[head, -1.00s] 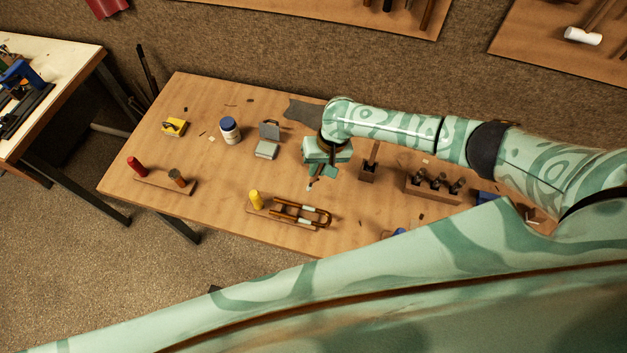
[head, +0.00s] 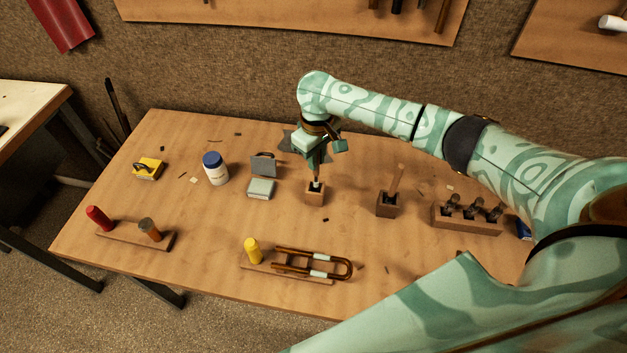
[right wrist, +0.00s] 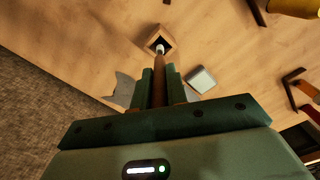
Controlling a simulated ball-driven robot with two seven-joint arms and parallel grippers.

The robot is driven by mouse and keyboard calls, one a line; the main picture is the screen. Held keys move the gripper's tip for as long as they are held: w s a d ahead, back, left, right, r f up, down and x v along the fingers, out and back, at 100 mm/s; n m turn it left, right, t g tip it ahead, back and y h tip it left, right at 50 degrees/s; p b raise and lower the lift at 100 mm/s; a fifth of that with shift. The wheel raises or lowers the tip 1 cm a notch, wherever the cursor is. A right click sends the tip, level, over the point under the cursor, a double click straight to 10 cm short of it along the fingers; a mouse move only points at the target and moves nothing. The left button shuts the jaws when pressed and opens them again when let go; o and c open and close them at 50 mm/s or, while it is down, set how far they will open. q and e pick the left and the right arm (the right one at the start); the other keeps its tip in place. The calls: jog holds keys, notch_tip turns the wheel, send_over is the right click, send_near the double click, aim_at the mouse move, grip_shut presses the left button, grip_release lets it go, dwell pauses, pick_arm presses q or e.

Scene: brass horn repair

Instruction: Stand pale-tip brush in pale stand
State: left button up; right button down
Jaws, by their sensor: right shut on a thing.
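My right gripper (head: 320,158) is shut on a brown-handled brush (head: 316,174), held roughly upright with its pale tip down. The brush also shows in the right wrist view (right wrist: 159,88), between the fingers. The pale stand (head: 315,197), a small light-wood block with a dark square opening, is directly below. In the right wrist view the pale tip overlaps the opening of the pale stand (right wrist: 154,36). I cannot tell how far, if at all, the tip is inside. My left gripper is not in view.
A darker stand (head: 387,206) holding a wooden stick is to the right, beside a block with several dark pieces (head: 466,219). A grey-green box (head: 261,188) and a white jar (head: 216,170) are to the left. A brass slide (head: 318,263) lies in front.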

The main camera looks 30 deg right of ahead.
aim_at(315, 172)
notch_tip(315, 172, down, 6)
jog(key=shift+w+b, duration=0.1)
jog(key=shift+b, duration=1.1)
jog(key=shift+r, duration=0.1)
jog(key=c, duration=1.4)
grip_release()
jog(key=shift+r, duration=0.1)
notch_tip(315, 172, up, 12)
jog(key=p, duration=0.5)
